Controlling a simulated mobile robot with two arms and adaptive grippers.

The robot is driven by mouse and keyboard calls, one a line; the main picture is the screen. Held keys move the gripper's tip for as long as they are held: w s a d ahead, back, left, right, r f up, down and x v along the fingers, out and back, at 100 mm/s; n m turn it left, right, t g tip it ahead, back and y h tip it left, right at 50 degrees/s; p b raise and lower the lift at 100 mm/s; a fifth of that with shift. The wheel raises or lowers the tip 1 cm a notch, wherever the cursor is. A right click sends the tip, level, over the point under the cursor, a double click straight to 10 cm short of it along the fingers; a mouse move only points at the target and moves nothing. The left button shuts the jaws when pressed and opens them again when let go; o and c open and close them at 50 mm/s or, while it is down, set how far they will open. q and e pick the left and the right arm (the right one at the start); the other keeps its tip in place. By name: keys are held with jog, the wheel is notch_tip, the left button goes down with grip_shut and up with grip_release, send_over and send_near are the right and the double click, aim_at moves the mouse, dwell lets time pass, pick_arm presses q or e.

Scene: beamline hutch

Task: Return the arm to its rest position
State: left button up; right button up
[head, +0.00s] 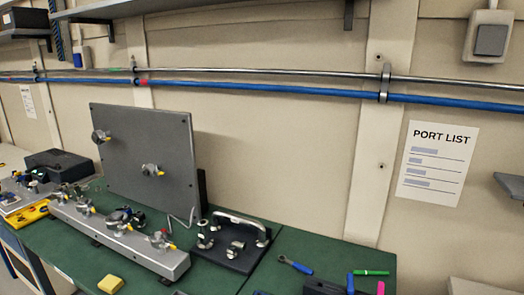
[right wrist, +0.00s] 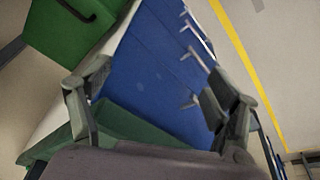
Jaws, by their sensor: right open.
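My right gripper (right wrist: 156,85) shows in the right wrist view with its two dark fingers spread wide apart. Nothing is between the fingers. Behind them is a blue drawer cabinet (right wrist: 150,60) with pale handles, seen tilted. The head view shows neither gripper, so the pose of the right arm relative to the bench is not visible there. My left gripper is in neither view.
In the head view, a green bench (head: 95,262) carries a grey upright panel (head: 140,150), a long metal rail (head: 120,240) with fittings, a handled plate (head: 232,245) and a screwdriver-like tool (head: 295,265). A yellow floor line (right wrist: 250,70) runs beside the cabinet.

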notch_tip(320, 180, down, 16)
jog(key=s+b, duration=0.2)
jog(key=b, duration=0.1)
jog(key=s+d+f+g+b, duration=0.1)
jog(key=s+f+b, duration=0.1)
jog(key=s+f, duration=0.7)
jog(key=s+d+f+g+b, duration=0.1)
jog(key=s+f, duration=0.7)
jog(key=f, duration=0.8)
jog(key=shift+s+d+b, duration=0.4)
jog(key=shift+d+b, duration=0.25)
jog(key=shift+b, duration=0.25)
jog(key=shift+f, duration=0.1)
